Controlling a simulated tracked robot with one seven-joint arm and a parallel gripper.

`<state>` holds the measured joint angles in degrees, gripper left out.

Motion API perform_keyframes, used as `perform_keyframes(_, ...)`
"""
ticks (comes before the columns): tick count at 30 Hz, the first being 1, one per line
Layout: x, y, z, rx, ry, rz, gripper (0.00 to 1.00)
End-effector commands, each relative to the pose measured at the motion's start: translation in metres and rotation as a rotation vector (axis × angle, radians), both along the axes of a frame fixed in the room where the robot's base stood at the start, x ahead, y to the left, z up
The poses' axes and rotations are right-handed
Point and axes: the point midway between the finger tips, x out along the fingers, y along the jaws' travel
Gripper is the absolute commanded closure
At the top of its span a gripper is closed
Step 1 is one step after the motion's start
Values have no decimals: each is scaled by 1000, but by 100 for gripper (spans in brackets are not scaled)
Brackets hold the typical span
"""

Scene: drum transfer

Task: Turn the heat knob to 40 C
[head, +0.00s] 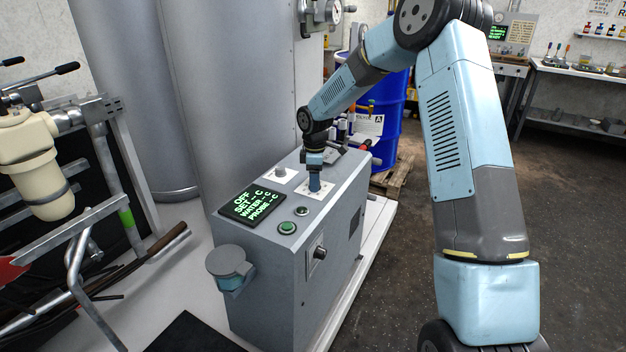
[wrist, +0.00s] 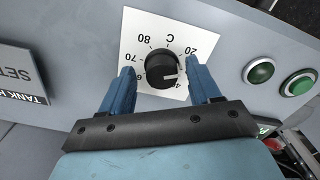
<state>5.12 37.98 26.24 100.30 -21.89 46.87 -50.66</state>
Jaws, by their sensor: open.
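The heat knob (wrist: 161,68) is black and round, on a white dial plate (wrist: 178,22) marked in C. Its white pointer line faces right in the wrist view, near the partly covered "4" mark; the exact reading is unclear. My gripper (wrist: 160,72) is open, with one blue finger on each side of the knob and gaps showing. In the head view my gripper (head: 314,184) points down at the dial on the grey cabinet (head: 270,290) and hides the knob.
Two green buttons (head: 288,227) sit beside the display. Another white plate with a pale knob (head: 281,174) is left of my gripper. A black switch (head: 320,252) is on the cabinet front. A large grey tank (head: 235,80) and a blue drum (head: 388,120) stand behind.

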Motion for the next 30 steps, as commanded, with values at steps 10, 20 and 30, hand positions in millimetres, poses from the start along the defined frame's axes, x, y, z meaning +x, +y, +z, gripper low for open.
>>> perform_keyframes(10, 0, 0, -1, 0, 0, -1, 43)
perform_keyframes(20, 0, 0, -1, 0, -1, -1, 74)
perform_keyframes(30, 1, 4, 0, 1, -5, -3, 94)
